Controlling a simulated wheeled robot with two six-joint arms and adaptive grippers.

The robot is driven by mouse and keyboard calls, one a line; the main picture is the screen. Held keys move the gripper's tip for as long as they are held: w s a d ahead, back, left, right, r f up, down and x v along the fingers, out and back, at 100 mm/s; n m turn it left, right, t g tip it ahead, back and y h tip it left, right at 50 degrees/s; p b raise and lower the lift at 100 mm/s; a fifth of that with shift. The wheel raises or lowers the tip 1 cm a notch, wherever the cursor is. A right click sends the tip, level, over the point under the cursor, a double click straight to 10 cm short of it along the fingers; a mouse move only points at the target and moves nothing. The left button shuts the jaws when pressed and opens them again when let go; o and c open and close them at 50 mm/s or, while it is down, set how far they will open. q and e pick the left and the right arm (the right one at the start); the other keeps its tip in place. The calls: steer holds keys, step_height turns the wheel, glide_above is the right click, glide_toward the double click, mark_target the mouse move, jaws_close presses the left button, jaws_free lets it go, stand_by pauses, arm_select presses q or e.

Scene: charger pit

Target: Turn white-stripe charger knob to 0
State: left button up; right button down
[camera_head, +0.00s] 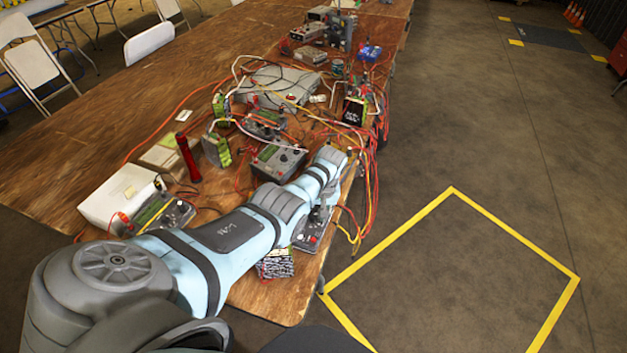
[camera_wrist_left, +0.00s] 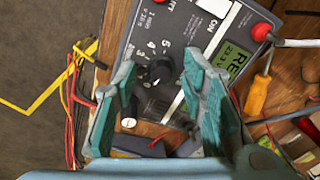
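A dark grey charger (camera_wrist_left: 190,35) fills the upper middle of the left wrist view. It has a printed number scale, a red button, an ON label and a green display. A white stripe (camera_wrist_left: 173,106) runs on it. Its dark round knob (camera_wrist_left: 157,71) lies between the fingers of my left gripper (camera_wrist_left: 158,64), which is open. I cannot tell whether either finger touches the knob, or where its pointer stands. In the head view my left arm reaches over this charger (camera_head: 318,236) at the table's near right edge and hides part of it. My right gripper is not in view.
Another grey charger (camera_head: 278,160) stands just beyond, among many loose cables. A white box (camera_head: 118,196) and a red flashlight (camera_head: 187,157) lie to the left. An orange-handled screwdriver (camera_wrist_left: 257,96) lies beside the charger.

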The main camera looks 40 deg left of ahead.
mark_target(321, 224)
arm_select(q)
step_height(321, 224, up, 12)
steer(key=d, duration=0.2)
steer(key=shift+w+d, duration=0.15)
steer(key=shift+w, duration=0.05)
steer(key=shift+f, duration=0.1)
stand_by(0.3)
